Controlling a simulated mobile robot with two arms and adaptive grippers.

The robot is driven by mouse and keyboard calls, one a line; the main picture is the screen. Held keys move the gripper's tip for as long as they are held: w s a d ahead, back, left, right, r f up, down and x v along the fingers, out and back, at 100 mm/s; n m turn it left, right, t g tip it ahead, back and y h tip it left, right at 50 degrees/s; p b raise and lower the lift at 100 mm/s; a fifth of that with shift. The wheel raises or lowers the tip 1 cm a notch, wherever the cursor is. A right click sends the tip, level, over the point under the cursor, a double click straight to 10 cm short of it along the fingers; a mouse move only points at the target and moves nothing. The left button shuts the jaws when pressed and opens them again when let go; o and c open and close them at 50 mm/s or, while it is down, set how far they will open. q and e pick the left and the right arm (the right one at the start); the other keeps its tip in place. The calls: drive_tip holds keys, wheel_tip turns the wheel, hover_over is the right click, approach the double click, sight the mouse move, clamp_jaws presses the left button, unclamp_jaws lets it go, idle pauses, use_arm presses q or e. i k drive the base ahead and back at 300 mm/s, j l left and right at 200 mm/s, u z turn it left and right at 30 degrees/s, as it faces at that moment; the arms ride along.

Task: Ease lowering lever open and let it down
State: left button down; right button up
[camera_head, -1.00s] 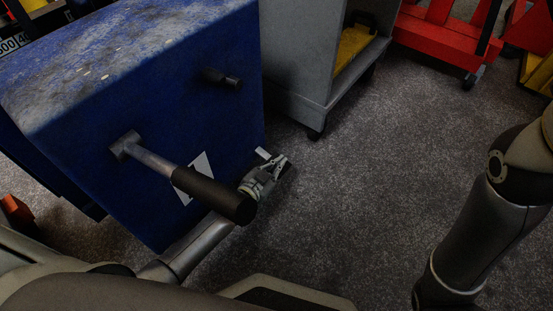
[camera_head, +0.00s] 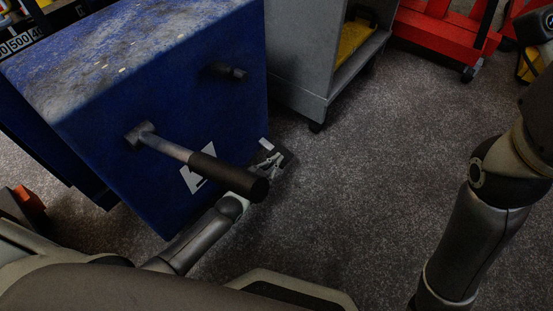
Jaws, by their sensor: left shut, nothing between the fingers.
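A blue box-shaped body (camera_head: 120,95) with a worn top stands at left. A long lever with a metal shaft and black grip (camera_head: 228,174) sticks out of its front face towards me. A shorter dark lever (camera_head: 229,72) sticks out higher up and further right. I cannot tell by looks which one is the lowering lever. My left gripper (camera_head: 270,160) is shut and empty, low beside the box's right front edge. It is beyond the end of the long lever's grip, which hides part of my left wrist.
A grey cabinet (camera_head: 300,62) on castors stands behind the box, with something yellow inside. A red wheeled frame (camera_head: 440,35) stands at the back right. Bare carpet (camera_head: 370,190) lies between the box and my right arm. An orange object (camera_head: 28,205) is at far left.

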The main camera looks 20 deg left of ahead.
sight(226, 71)
drive_tip(key=k+j, duration=0.15)
drive_tip(key=k, duration=0.2)
drive_tip(key=k+j, duration=0.15)
drive_tip(key=k, duration=0.25)
drive_tip(key=k+j, duration=0.15)
drive_tip(key=k, duration=0.2)
